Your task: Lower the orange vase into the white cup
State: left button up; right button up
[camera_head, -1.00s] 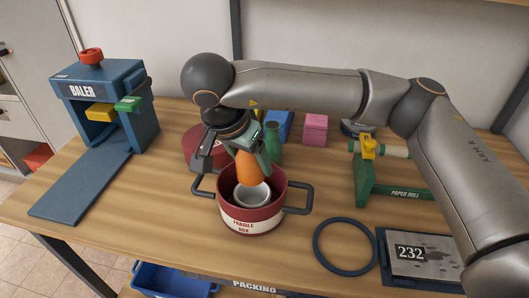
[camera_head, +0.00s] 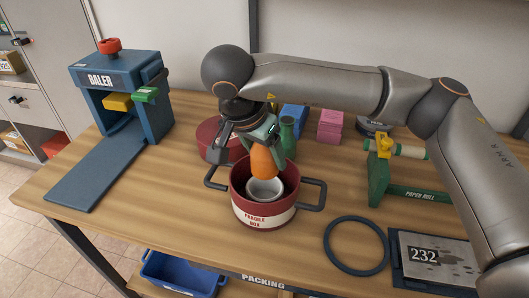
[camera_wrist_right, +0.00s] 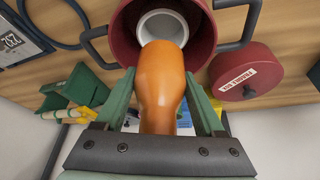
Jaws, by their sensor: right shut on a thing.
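The orange vase (camera_head: 263,160) is held by my right gripper (camera_head: 258,142) above the red pot labelled fragile box (camera_head: 264,214). In the wrist view the orange vase (camera_wrist_right: 161,75) sits between the two green fingers of the right gripper (camera_wrist_right: 160,105), which are shut on it. The white cup (camera_head: 264,190) stands inside the red pot. The vase's lower end overlaps the cup's back rim in the head view; I cannot tell whether it is inside. In the wrist view the vase covers part of the white cup (camera_wrist_right: 163,23). My left gripper is not in view.
A red lid (camera_head: 212,140) lies behind the pot, near a green bottle (camera_head: 288,135). The blue baler (camera_head: 120,95) stands at left and a green paper roll holder (camera_head: 385,185) at right. A dark ring (camera_head: 356,246) and a 232 plate (camera_head: 435,257) lie at front right.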

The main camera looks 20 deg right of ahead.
aim_at(265, 177)
jog(key=shift+f+b, duration=1)
jog(key=shift+f, duration=0.2)
jog(key=shift+f+b, duration=0.85)
jog(key=shift+f, duration=0.3)
jog(key=shift+f+b, duration=0.8)
jog(key=shift+f, duration=0.15)
jog(key=o, duration=1.6)
jog(key=shift+c, duration=0.2)
